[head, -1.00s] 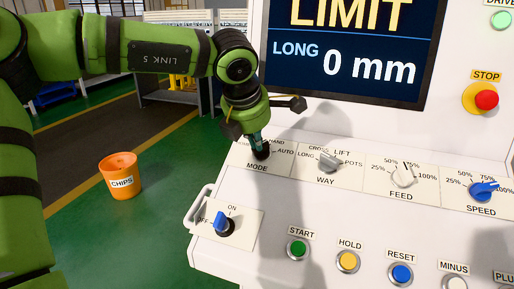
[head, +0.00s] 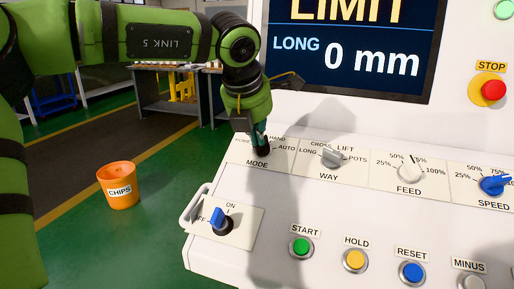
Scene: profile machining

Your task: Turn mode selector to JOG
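The mode selector (head: 262,150) is a dark knob above the MODE label at the left end of the sloped panel. HAND and AUTO show beside it, and a partly covered label lies to its left; I cannot read JOG. My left gripper (head: 260,143) points down at the knob from above, its fingertips at the knob. The fingers and the wrist hide much of the knob, so its pointer direction and the finger gap are unclear. My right gripper is not in view.
The WAY knob (head: 332,157), FEED knob (head: 410,172) and blue SPEED knob (head: 493,185) stand to the right. A blue ON/OFF switch (head: 219,219) and several push buttons lie below. The red STOP button (head: 493,90) is at upper right. An orange CHIPS bucket (head: 118,186) stands on the floor.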

